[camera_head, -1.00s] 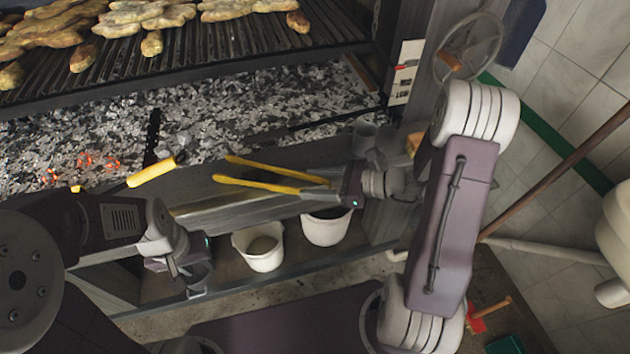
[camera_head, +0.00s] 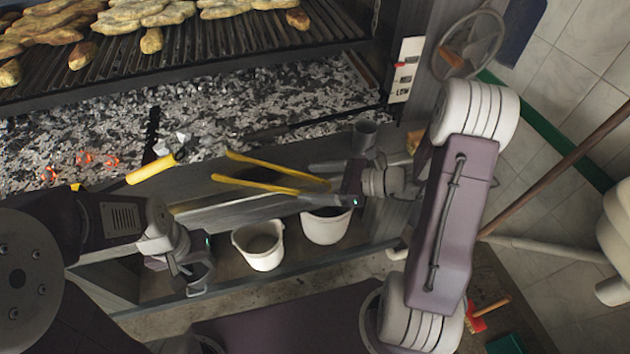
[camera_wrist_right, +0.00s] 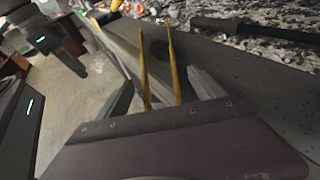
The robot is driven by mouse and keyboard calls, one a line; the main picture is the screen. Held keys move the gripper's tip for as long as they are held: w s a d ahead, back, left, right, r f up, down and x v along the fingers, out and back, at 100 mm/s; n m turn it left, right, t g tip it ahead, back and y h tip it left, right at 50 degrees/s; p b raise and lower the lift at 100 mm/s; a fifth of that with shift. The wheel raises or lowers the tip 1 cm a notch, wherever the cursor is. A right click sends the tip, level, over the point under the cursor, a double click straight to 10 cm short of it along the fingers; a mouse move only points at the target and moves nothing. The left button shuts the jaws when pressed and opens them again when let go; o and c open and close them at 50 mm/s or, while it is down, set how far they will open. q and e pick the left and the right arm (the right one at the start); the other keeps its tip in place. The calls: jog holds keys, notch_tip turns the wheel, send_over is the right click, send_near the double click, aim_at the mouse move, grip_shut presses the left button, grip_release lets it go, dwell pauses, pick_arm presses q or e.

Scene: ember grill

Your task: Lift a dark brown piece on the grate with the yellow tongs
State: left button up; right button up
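The yellow tongs (camera_head: 262,186) lie level along the grill's front ledge, their two arms spread toward the left. In the right wrist view the tongs (camera_wrist_right: 146,75) run between my fingers. My right gripper (camera_head: 318,183) is open, with a finger apart on each side of the tongs' near end. The grate (camera_head: 220,50) is at the top left of the head view, with golden-brown pieces (camera_head: 145,14) on it. None clearly stands out as dark brown. My left gripper (camera_head: 198,278) hangs low in front of the ledge, nothing visible in it; its opening is unclear.
Grey coals (camera_head: 250,100) with a few glowing embers (camera_head: 100,160) lie below the grate. A yellow-handled tool (camera_head: 152,169) rests at the coal bed's front edge. Two white buckets (camera_head: 258,245) (camera_head: 326,227) stand under the ledge.

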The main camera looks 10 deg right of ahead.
jog(key=shift+d, duration=0.1)
jog(key=p+v, duration=0.1)
jog(key=v, duration=0.8)
dwell(0.9)
